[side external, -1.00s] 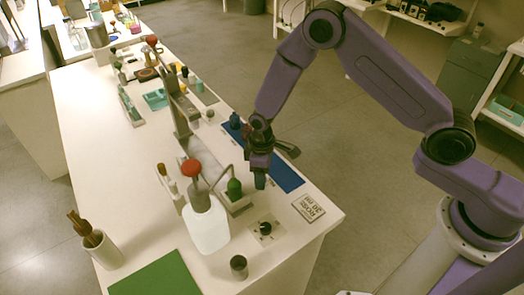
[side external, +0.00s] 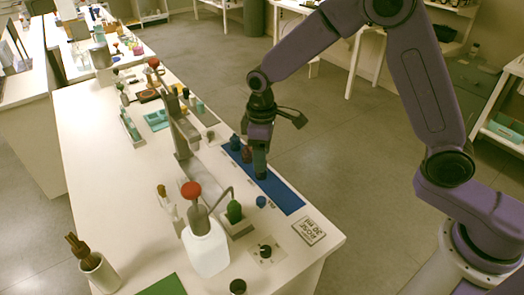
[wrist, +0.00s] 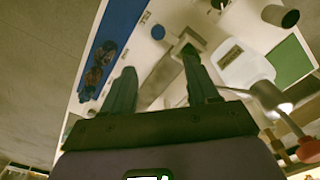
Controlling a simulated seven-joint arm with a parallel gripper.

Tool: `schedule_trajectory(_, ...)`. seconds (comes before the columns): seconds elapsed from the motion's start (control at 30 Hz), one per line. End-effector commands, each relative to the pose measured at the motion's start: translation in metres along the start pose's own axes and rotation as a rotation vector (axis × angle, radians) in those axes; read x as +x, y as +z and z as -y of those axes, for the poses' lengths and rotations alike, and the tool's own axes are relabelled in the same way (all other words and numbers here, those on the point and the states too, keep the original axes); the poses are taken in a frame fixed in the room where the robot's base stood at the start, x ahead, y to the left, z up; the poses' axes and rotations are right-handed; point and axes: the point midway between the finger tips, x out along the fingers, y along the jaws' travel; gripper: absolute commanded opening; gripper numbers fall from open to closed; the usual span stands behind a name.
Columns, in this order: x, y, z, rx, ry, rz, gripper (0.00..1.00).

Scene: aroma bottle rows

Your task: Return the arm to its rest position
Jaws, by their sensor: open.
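My gripper (side external: 261,176) points down, open and empty, above the blue mat (side external: 286,196). Its two fingers are spread apart in the wrist view (wrist: 160,78), with nothing between their tips. A small blue round-topped item (side external: 261,201) stands at the mat's near edge, apart from the fingers; it also shows in the wrist view (wrist: 158,32). A dark blue bottle (side external: 235,142) and a brown bottle (side external: 246,154) stand in a row on the mat behind my gripper. In the wrist view the dark bottles (wrist: 96,74) lie left of the fingers.
A green bottle (side external: 234,211) stands in a holder by a white jug (side external: 206,248) with a red top (side external: 191,190). A grey post (side external: 181,135) rises left of my gripper. A printed card (side external: 309,231) lies near the table's corner. The floor to the right is open.

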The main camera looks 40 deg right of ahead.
Motion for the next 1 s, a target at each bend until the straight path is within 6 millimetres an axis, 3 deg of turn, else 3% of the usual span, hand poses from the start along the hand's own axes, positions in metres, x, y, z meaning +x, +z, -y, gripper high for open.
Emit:
schedule_trajectory(0.63, -0.008, 0.004, 0.003, -0.008, 0.001, -0.003, 0.59)
schedule_trajectory(0.77, -0.020, 0.018, 0.015, -0.031, 0.002, -0.006, 0.59)
schedule_trajectory(1.0, -0.046, 0.064, 0.043, -0.088, 0.003, -0.014, 0.59)
